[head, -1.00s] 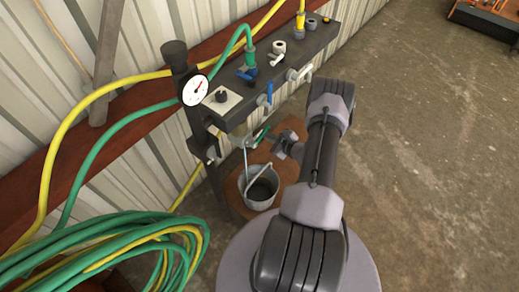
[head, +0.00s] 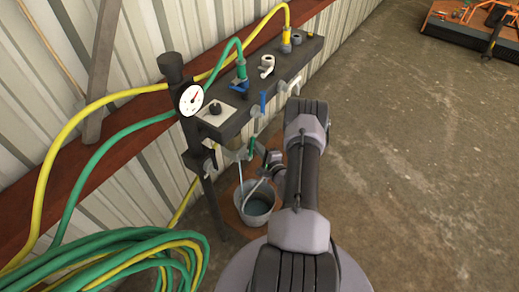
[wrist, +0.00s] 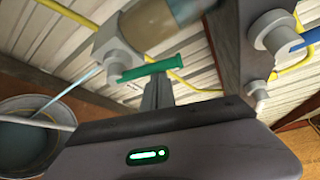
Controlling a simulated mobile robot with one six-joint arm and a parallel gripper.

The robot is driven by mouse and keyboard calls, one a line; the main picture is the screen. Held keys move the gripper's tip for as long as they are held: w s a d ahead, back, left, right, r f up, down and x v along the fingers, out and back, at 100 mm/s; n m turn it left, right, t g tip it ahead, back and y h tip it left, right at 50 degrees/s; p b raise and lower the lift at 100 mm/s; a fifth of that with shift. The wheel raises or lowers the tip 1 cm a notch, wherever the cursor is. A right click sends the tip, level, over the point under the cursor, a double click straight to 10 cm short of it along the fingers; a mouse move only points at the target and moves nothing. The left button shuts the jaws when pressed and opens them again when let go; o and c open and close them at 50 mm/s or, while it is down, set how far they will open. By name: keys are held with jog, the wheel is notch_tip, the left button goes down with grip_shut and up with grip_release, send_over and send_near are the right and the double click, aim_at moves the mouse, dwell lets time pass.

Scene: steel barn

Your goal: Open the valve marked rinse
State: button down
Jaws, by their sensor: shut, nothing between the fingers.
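A valve with a green lever (head: 251,148) sits under the near end of the dark manifold (head: 262,75). No marking is readable on it. In the wrist view the green lever (wrist: 150,71) lies across the tip of my gripper (wrist: 157,90), seemingly touching. My gripper (head: 262,155) is shut with nothing between its fingers, and partly hidden by my arm in the head view. A thin pale stream (wrist: 72,92) runs from the valve body (wrist: 115,52) into a metal bucket (wrist: 15,103). The bucket (head: 268,216) holds bluish liquid.
Green and yellow hoses (head: 110,262) lie coiled at lower left.

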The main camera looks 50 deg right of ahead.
jog(key=shift+a+r, duration=0.25)
jog(key=shift+a, duration=0.5)
jog(key=shift+a+f, duration=0.1)
jog(key=shift+a, duration=0.05)
jog(key=d+b, duration=0.2)
jog(key=d, duration=0.2)
jog(key=f+p+v, duration=0.1)
jog(key=p+v, duration=0.2)
jog(key=v, duration=0.7)
jog(key=shift+s+f+p, duration=0.3)
jog(key=shift+p, duration=0.1)
